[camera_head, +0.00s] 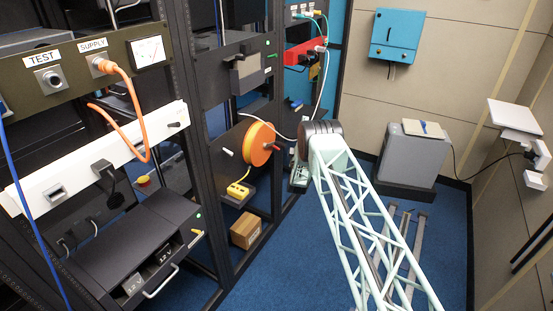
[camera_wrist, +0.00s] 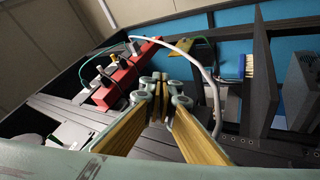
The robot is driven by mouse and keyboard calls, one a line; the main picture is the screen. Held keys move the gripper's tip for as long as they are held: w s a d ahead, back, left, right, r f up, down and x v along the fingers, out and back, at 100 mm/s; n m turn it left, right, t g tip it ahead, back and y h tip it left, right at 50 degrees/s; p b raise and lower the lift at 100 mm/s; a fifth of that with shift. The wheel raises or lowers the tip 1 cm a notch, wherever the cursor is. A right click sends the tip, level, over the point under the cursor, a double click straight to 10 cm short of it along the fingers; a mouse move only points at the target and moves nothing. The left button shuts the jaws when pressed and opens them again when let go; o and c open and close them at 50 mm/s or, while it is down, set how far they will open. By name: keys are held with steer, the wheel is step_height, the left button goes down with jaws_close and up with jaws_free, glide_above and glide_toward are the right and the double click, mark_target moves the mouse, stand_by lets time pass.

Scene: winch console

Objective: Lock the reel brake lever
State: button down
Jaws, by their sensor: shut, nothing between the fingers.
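A short pale handle (camera_head: 227,152) sticks out of the panel just left of the reel. I cannot tell for sure whether it is the brake lever. In the wrist view my gripper (camera_wrist: 161,100) is shut and empty, its tan fingers together. The reel does not show in the wrist view. In the head view my gripper is not clearly seen, so its distance to the reel cannot be told.
A red power strip (camera_wrist: 125,76) with plugs and cables lies beyond my fingers in the wrist view; it also shows on the rack (camera_head: 306,51). A brush (camera_wrist: 247,66) is at the right. A yellow box (camera_head: 238,190) sits below the reel, a cardboard box (camera_head: 245,230) lower down.

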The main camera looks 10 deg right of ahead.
steer(key=s+a+f+n+t+y, duration=0.1)
steer(key=s+a+f+n+y, duration=0.1)
steer(key=s+a+f, duration=0.3)
steer(key=s+a+f+n+t+y, duration=0.1)
steer(key=s+a+f+n+y, duration=0.2)
steer(key=a+f, duration=0.4)
steer(key=s+a+f+n+t+y, duration=0.1)
steer(key=s+a+f, duration=0.5)
steer(key=f, duration=0.7)
steer(key=shift+s+n+y+b, duration=0.3)
steer(key=shift+n+y+b, duration=0.15)
steer(key=shift+n+y, duration=0.4)
steer(key=shift+w+a, duration=0.1)
steer(key=shift+w, duration=0.1)
steer(key=d+b+x, duration=0.3)
steer(key=b+x, duration=0.2)
steer(key=x, duration=0.7)
steer(key=shift+r, duration=0.35)
steer(key=shift+s, duration=0.1)
steer(key=shift+r+n+y, duration=0.1)
steer(key=shift+n+y, duration=0.15)
steer(key=shift+n, duration=0.2)
